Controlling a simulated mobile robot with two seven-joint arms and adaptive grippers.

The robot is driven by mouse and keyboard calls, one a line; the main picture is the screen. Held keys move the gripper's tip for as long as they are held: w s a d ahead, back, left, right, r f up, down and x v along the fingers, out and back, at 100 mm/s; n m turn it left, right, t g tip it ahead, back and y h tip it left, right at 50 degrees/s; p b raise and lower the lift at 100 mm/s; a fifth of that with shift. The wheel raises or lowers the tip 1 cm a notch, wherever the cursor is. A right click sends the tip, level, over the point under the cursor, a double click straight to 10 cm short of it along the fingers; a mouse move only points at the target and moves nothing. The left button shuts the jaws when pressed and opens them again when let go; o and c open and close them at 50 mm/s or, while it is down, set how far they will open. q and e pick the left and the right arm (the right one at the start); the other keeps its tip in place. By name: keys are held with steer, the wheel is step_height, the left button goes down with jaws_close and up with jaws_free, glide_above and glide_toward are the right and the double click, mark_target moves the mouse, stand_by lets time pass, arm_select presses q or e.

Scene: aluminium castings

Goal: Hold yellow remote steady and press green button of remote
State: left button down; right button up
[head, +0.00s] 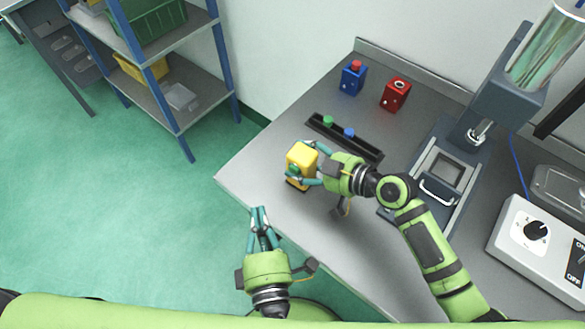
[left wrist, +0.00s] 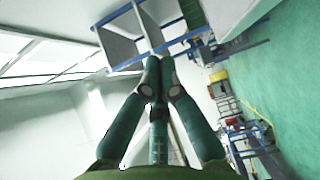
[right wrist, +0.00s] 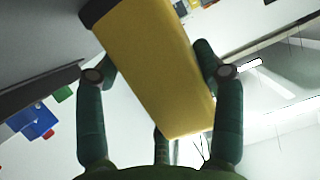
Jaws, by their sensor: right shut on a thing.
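The yellow remote (head: 301,155) stands at the front left edge of the grey table, with a dark lower end. A green button (head: 293,169) shows on its side facing the front left. My right gripper (head: 309,163) is shut on the remote, its fingers on either side. In the right wrist view the remote's yellow body (right wrist: 155,65) sits tilted between the fingers; the button is hidden there. My left gripper (head: 260,208) is off the table edge, lower left of the remote, apart from it. Its fingertips (left wrist: 158,65) are together with nothing between them.
Behind the remote is a black strip (head: 345,138) with a green and a blue button. A blue box (head: 353,78) and a red box (head: 395,94) stand farther back. A grey machine (head: 455,150) and a white control box (head: 535,235) are at right. Open floor lies left.

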mark_target(294, 170)
arm_select(q)
steer(key=shift+w+d, duration=0.75)
steer(key=shift+w, duration=0.45)
steer(key=shift+w+d, duration=0.75)
steer(key=shift+w, duration=0.45)
steer(key=shift+w+d, duration=0.75)
steer(key=shift+w, duration=0.45)
steer(key=shift+w+d, duration=0.2)
steer(key=shift+w, duration=0.2)
arm_select(e)
steer(key=shift+f, duration=0.1)
arm_select(q)
steer(key=shift+w+d, duration=0.2)
steer(key=shift+w, duration=0.15)
steer(key=shift+s+a, duration=0.45)
steer(key=shift+s, duration=0.3)
